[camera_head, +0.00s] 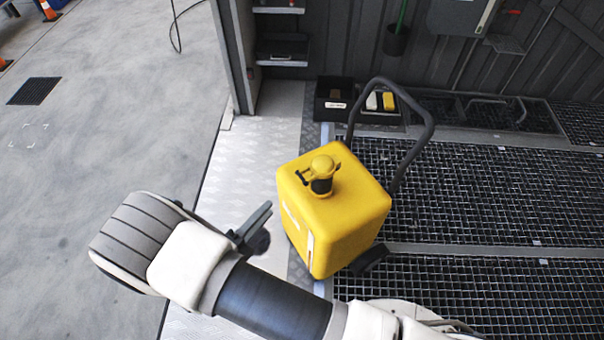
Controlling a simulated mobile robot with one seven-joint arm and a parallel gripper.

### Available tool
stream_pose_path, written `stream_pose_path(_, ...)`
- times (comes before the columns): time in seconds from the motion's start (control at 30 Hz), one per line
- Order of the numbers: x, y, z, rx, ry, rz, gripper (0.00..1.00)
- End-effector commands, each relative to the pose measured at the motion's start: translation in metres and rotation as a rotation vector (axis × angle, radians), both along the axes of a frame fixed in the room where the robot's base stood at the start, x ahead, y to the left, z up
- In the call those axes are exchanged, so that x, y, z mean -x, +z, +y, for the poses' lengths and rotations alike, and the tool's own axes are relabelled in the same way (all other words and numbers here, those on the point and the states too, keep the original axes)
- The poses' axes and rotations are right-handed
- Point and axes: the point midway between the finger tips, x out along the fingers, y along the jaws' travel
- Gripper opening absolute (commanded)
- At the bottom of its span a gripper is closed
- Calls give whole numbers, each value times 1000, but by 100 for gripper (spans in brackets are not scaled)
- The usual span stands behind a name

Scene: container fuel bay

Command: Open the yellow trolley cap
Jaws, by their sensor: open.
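The yellow trolley (345,225) is a boxy yellow tank with a dark looped handle (425,112) and a dark wheel at its lower right. Its yellow cap (323,165) sits upright over a dark neck on the tank's top and looks closed. A small latch-like part sticks out to the cap's left. My gripper (262,226) is left of the tank, lower than the cap and apart from it. Its fingers show dark and partly overlapped, and it is open with nothing seen between them. My arm hides the floor in front of the tank.
Black bins (334,98) stand behind the trolley by the wall, one holding yellow and white items. Metal grating (470,190) covers the floor at right. A door post (232,55) rises at the upper left. The concrete floor (100,150) at left is mostly clear, with orange cones far off.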

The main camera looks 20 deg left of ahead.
Motion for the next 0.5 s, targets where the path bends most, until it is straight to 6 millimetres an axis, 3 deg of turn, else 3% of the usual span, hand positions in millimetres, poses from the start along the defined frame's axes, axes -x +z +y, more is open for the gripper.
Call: stream_pose_path(0.5, -108, -6, -30, -2, -5, 0, 41)
